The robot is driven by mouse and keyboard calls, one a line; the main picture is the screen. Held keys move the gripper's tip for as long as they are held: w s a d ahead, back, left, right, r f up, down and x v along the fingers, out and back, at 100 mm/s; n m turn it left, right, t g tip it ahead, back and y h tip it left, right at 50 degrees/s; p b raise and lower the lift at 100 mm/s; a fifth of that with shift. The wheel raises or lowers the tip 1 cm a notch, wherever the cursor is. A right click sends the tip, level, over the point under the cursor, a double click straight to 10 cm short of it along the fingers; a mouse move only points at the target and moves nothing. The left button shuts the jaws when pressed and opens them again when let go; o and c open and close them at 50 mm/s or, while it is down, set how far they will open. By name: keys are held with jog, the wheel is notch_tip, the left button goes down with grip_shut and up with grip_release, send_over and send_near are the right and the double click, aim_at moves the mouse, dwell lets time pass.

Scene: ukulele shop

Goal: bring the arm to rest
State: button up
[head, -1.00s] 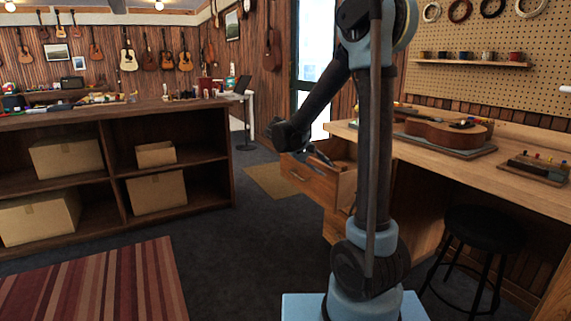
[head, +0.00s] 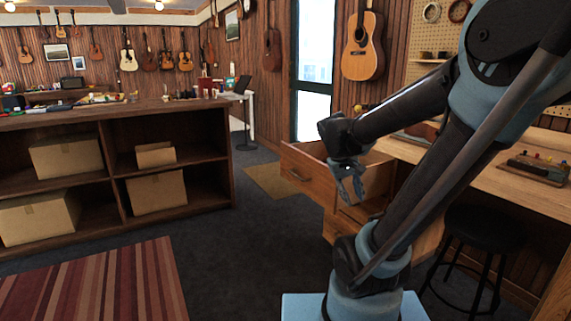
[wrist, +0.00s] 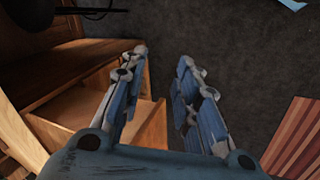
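My gripper (head: 352,190) hangs fingers-down in front of the workbench, beside the open drawer (head: 300,177). In the wrist view my gripper (wrist: 163,75) has its two blue-grey fingers spread apart, with only dark floor between the tips and nothing held. The open drawer also shows in the wrist view (wrist: 152,122), below and left of the fingers. My arm slants up to the right and bends over toward the gripper, covering part of the workbench.
The wooden workbench (head: 480,172) stands at right, with a black stool (head: 478,228) in front. A dark shelf unit (head: 108,180) with cardboard boxes stands at left. A striped rug (head: 95,285) lies front left. The carpet between is clear.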

jog(key=s+a+f+m+y, duration=0.1)
jog(key=s+f+y, duration=0.1)
jog(key=s, duration=0.4)
jog(key=s+a+f+m+y, duration=0.1)
jog(key=s+f+y, duration=0.1)
jog(key=s+f, duration=0.3)
jog(key=shift+s+a, duration=0.35)
jog(key=shift+s, duration=0.35)
jog(key=shift+w+f, duration=0.15)
jog(key=shift+w, duration=0.3)
